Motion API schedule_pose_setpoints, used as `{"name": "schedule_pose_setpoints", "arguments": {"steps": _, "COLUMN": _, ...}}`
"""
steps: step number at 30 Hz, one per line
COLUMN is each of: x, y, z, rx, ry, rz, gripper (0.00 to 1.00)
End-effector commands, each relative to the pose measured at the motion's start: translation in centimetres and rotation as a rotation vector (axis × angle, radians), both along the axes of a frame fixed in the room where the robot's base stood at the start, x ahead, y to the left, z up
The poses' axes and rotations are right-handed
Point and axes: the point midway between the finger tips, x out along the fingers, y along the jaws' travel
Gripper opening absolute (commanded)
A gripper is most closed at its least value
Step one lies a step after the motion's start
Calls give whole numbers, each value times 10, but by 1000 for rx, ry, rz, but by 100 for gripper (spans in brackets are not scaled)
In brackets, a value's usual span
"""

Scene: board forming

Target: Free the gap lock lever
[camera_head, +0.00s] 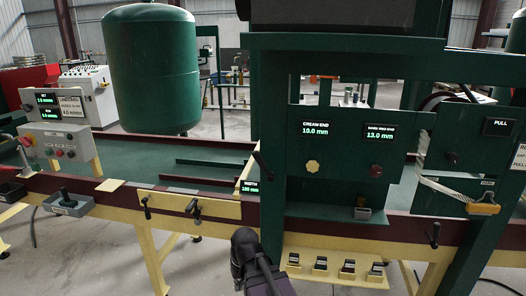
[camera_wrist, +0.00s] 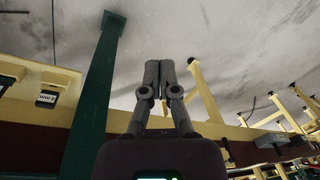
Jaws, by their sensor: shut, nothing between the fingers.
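No label reading gap lock is legible, so I cannot tell which lever it is. A dark lever (camera_head: 262,162) slants beside the green upright. Two small black levers, one on the left (camera_head: 147,208) and one on the right (camera_head: 193,207), sit on a cream plate at the front rail. Another black lever (camera_head: 435,234) is on the rail at right. The gap panel carries a yellow knob (camera_head: 312,167) and a dark red knob (camera_head: 376,170), under displays reading 10.0 mm and 13.0 mm. My gripper (camera_wrist: 160,66) is shut and empty in the wrist view, touching no lever there.
My dark arm rises at the bottom centre of the head view. A cream rack (camera_head: 335,270) with several labelled slots hangs below the rail. A green tank (camera_head: 151,65) stands at back left. A width display (camera_head: 250,186) is near the green upright. The wrist view shows mostly grey floor.

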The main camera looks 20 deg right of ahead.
Motion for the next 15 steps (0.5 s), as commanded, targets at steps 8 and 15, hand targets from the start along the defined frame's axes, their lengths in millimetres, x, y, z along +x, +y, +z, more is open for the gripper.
{"name": "schedule_pose_setpoints", "arguments": {"steps": 8, "x": 36, "y": -31, "z": 68, "rx": 160, "ry": -67, "rz": -112, "gripper": 0}}
{"name": "schedule_pose_setpoints", "arguments": {"steps": 15, "x": 63, "y": -62, "z": 122, "rx": 297, "ry": -138, "rz": -212, "gripper": 0}}
